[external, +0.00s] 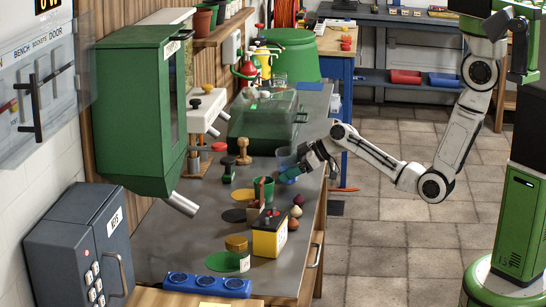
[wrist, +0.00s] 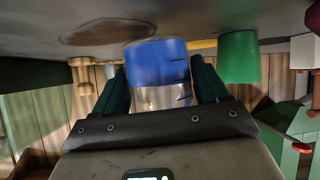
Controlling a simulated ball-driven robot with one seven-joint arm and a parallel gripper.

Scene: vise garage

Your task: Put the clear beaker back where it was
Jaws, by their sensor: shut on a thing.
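In the wrist view, which is upside down, the beaker (wrist: 157,62) has a blue part towards the bench and a clear part between the dark fingers of my gripper (wrist: 162,92). My gripper is shut on it from the side. The beaker looks upright. I cannot tell whether its base touches the grey bench top (external: 190,240).
A green cup (external: 265,188) stands close to the beaker, also in the wrist view (wrist: 238,57). A wooden stamp (external: 243,150) and a dark-handled one (external: 227,170) stand left. A yellow-black battery (external: 269,234) stands in front. A green machine (external: 145,105) overhangs the left side.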

